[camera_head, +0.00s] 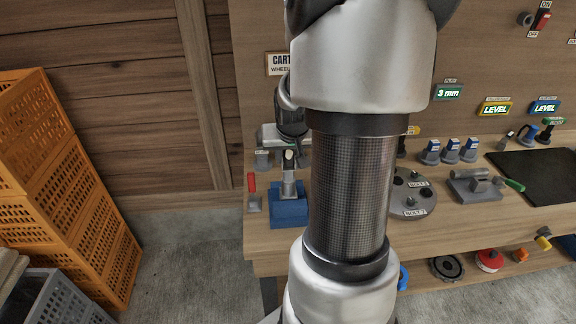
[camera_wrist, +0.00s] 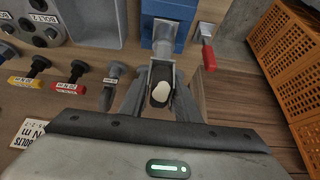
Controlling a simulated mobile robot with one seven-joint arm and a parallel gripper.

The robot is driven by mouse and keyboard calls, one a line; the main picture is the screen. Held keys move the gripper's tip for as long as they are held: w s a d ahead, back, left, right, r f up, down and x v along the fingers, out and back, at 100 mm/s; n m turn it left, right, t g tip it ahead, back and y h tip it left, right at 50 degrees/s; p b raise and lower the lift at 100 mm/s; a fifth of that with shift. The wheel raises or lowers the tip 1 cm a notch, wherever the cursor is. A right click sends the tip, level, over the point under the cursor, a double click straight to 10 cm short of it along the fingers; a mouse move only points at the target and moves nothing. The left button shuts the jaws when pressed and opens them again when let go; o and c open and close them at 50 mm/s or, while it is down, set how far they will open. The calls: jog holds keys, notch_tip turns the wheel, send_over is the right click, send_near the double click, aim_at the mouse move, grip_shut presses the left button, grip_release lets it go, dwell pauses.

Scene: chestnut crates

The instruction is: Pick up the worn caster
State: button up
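The worn caster (camera_wrist: 160,95) has a dark wheel with a pale patch, in a grey metal fork. In the head view the caster (camera_head: 288,160) stands upright in a blue holder (camera_head: 289,212) near the bench's left end. The blue holder also shows at the top of the wrist view (camera_wrist: 182,37). My gripper (camera_wrist: 160,80) is at the caster, with one finger on each side of the fork. The fingers look apart from it, with narrow gaps. In the head view my arm hides part of the gripper and the bench behind.
Orange crates (camera_head: 70,190) stand at the left. Floor between is clear.

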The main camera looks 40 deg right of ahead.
grip_shut()
notch_tip(320, 180, up, 10)
jog(key=shift+r+p, duration=0.1)
jog(key=shift+p, duration=0.3)
